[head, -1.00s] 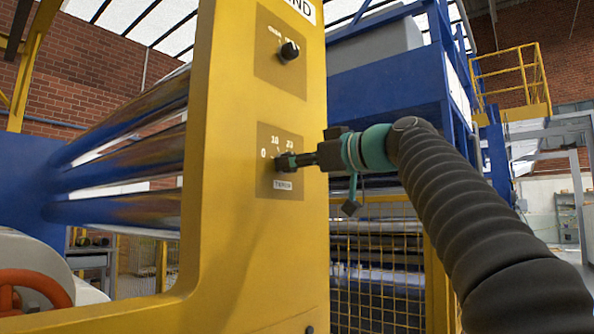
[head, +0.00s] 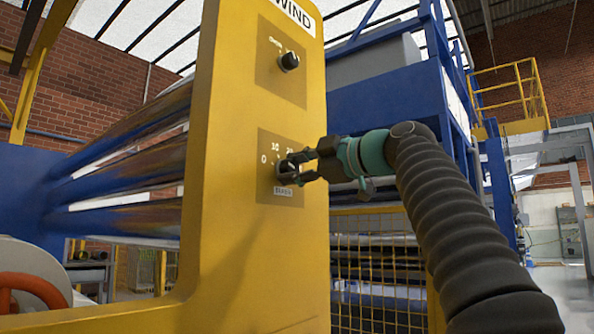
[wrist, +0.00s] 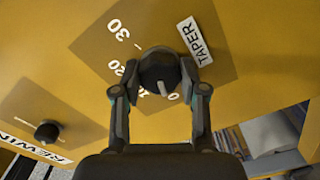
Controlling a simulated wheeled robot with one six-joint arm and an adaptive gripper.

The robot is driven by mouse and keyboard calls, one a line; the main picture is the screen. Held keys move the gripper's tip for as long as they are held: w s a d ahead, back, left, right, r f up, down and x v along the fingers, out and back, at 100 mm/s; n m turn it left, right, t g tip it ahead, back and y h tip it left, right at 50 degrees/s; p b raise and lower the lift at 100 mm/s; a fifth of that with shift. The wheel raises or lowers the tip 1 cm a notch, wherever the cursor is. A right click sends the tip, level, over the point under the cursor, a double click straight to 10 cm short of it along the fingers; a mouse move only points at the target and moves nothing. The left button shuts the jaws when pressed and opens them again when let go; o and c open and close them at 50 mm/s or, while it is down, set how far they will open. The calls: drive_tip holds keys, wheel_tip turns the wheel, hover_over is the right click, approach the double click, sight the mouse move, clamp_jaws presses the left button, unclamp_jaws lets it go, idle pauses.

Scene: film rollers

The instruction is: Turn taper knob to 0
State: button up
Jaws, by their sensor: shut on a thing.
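The taper knob (wrist: 160,70) is a dark round knob on a square plate marked with 0, 10, 20 and 30 and a TAPER label (wrist: 195,40). Its white pointer in the wrist view points between the 10 and the 0, nearer the 0 (wrist: 173,97). My gripper (wrist: 160,90) is shut on the knob, one finger on each side. In the head view my gripper (head: 291,168) reaches the knob from the right, and its fingers partly hide the knob and dial.
A second dark knob (head: 289,62) sits higher on the yellow panel (head: 245,240); it also shows in the wrist view (wrist: 47,131). Shiny rollers (head: 130,165) lie left of the panel. A yellow mesh guard (head: 375,260) stands behind my arm.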

drive_tip(key=shift+s+r+n, duration=0.1)
drive_tip(key=shift+s+n, duration=0.05)
drive_tip(key=shift+n, duration=0.25)
drive_tip(key=o, duration=1.1)
drive_tip(key=shift+a, duration=0.15)
drive_tip(key=shift+o, duration=0.2)
drive_tip(key=shift+s+d, duration=0.15)
drive_tip(key=shift+d, duration=0.25)
drive_tip(key=v, duration=1.1)
drive_tip(key=shift+s, duration=0.15)
